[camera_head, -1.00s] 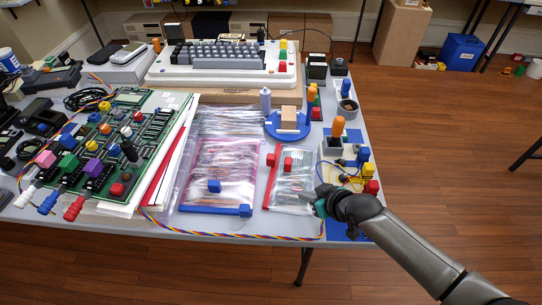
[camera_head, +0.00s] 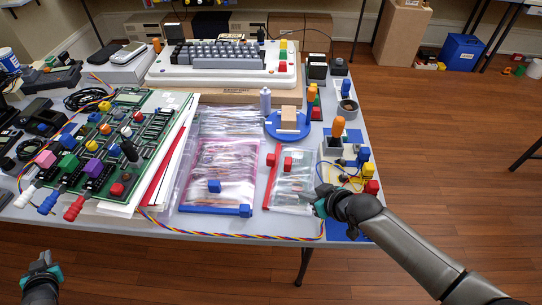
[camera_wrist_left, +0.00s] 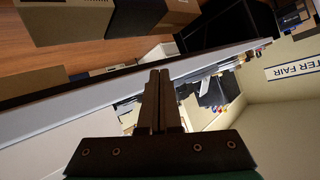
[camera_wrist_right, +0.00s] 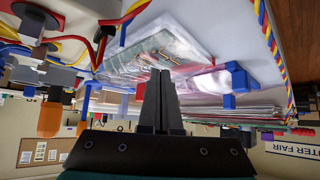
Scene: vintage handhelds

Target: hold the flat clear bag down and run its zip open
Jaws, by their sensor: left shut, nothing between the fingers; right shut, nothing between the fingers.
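The flat clear bag (camera_head: 293,190) lies near the table's front edge, with a red zip strip (camera_head: 270,186) along its left side. A small red block (camera_head: 270,159) is on the strip near its far end; another red block (camera_head: 287,162) sits on the bag. My right gripper (camera_head: 320,200) is shut and empty at the bag's right front corner; whether it touches the bag is unclear. The bag also shows in the right wrist view (camera_wrist_right: 165,50) beyond the fingers (camera_wrist_right: 160,85). My left gripper (camera_head: 42,262) is shut and empty, off the table's front edge at lower left.
A pinkish clear bag (camera_head: 222,170) with a blue strip (camera_head: 215,210) lies just left. A green circuit board (camera_head: 105,145) with colored parts fills the table's left. A striped cable (camera_head: 230,235) runs along the front edge. Small tools and blocks (camera_head: 368,170) stand at right.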

